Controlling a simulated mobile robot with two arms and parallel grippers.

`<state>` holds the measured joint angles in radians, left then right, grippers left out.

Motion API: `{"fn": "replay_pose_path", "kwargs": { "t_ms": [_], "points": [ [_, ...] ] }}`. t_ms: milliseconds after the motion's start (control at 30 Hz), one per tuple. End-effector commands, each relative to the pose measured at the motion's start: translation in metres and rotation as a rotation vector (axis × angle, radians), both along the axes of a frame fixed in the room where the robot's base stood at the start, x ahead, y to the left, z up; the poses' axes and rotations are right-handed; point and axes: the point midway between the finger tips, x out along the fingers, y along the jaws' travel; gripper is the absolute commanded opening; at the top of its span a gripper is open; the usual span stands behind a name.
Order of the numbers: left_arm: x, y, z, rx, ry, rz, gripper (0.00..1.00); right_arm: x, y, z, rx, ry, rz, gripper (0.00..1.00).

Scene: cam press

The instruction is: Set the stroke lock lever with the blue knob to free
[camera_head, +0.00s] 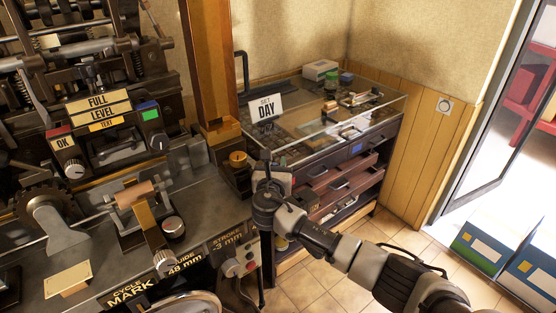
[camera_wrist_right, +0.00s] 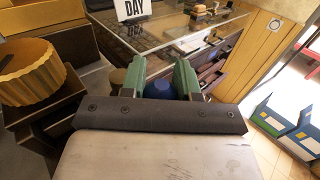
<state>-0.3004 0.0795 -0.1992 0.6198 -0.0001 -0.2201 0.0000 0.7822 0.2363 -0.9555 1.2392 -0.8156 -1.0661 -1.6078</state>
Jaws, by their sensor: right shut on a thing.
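My right gripper (camera_head: 266,178) reaches in from the lower right to the right end of the press bench, beside a gold ribbed knob. In the right wrist view, its two green fingers (camera_wrist_right: 160,72) are shut on the blue knob (camera_wrist_right: 160,88), which shows low between them. The lever under the knob is hidden by the gripper body, so I cannot tell its position. In the head view the blue knob is hidden behind my gripper and wrist. My left gripper is not in view.
The gold ribbed knob (camera_head: 238,160) stands close left of my gripper and looms large in the wrist view (camera_wrist_right: 30,72). A glass-topped cabinet (camera_head: 385,118) with open drawers (camera_head: 335,172) stands just behind. The press bench (camera_head: 205,195) lies left. Tiled floor (camera_head: 295,285) is clear at the front.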

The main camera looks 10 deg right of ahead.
Motion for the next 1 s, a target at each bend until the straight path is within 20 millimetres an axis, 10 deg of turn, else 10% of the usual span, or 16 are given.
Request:
{"fn": "replay_pose_path", "kwargs": {
  "t_ms": [733,767,1000],
  "points": [
    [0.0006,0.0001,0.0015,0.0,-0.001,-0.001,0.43,-0.0033,0.0046,-0.0008,-0.001,0.0,-0.098,0.0],
    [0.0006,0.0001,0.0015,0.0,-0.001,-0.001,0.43,-0.0033,0.0046,-0.0008,-0.001,0.0,-0.098,0.34],
    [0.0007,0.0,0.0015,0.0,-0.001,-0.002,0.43,-0.0032,0.0043,-0.0004,0.0,0.0,-0.098,0.56]
  ]
}}
